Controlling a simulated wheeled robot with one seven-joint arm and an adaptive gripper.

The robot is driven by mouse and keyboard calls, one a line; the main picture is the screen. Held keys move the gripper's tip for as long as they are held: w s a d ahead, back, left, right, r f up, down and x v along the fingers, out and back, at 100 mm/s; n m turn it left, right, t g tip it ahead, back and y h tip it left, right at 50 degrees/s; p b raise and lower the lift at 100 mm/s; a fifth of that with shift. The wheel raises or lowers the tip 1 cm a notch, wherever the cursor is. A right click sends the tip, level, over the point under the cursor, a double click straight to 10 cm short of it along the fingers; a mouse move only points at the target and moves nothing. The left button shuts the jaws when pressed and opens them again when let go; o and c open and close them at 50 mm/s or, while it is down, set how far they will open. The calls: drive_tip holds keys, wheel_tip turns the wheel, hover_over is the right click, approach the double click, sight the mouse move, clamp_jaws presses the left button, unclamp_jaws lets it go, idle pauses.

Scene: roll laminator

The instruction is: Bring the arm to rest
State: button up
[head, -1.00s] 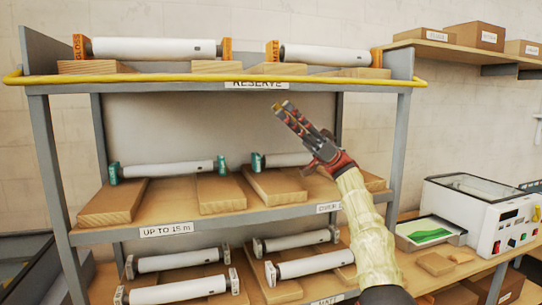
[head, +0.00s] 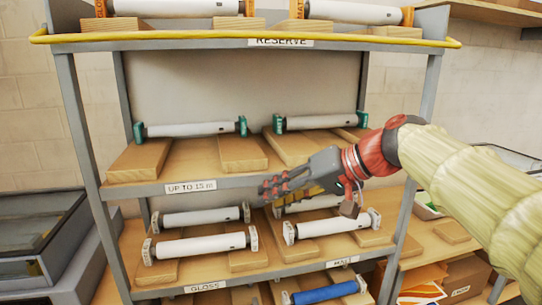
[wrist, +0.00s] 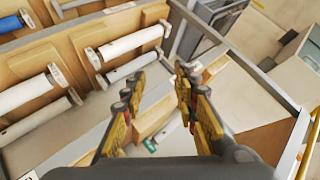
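My arm reaches in from the right in the head view, in a pale yellow sleeve with a red wrist joint. My gripper (head: 266,188) points left, in front of the rack's middle shelf edge, between the middle and lower rolls. In the wrist view my gripper (wrist: 158,75) shows two apart fingers with yellow and dark pads and nothing between them. It is open and empty. In the head view it partly hides one lower roll (head: 312,203) and the middle shelf's front edge.
The grey rack (head: 75,125) holds white rolls on wooden cradles on several shelves, with a yellow rail (head: 250,39) along the top shelf. A blue roll (head: 325,292) lies at the bottom. A bench (head: 430,245) stands right, and a dark open-topped bin (head: 40,235) stands left.

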drive_tip(key=s+d+f+m+h, duration=0.1)
drive_tip(key=s+d+f+h, duration=0.4)
drive_tip(key=s+d+f, duration=0.3)
drive_tip(key=s+d+f+m+h, duration=0.1)
drive_tip(key=s+d+f+h, duration=0.3)
drive_tip(key=s+d+f, duration=0.5)
drive_tip(key=s+f, duration=0.6)
drive_tip(key=f, duration=0.1)
drive_tip(key=shift+s+d+f+m+h, duration=0.3)
drive_tip(key=shift+f+h, duration=0.1)
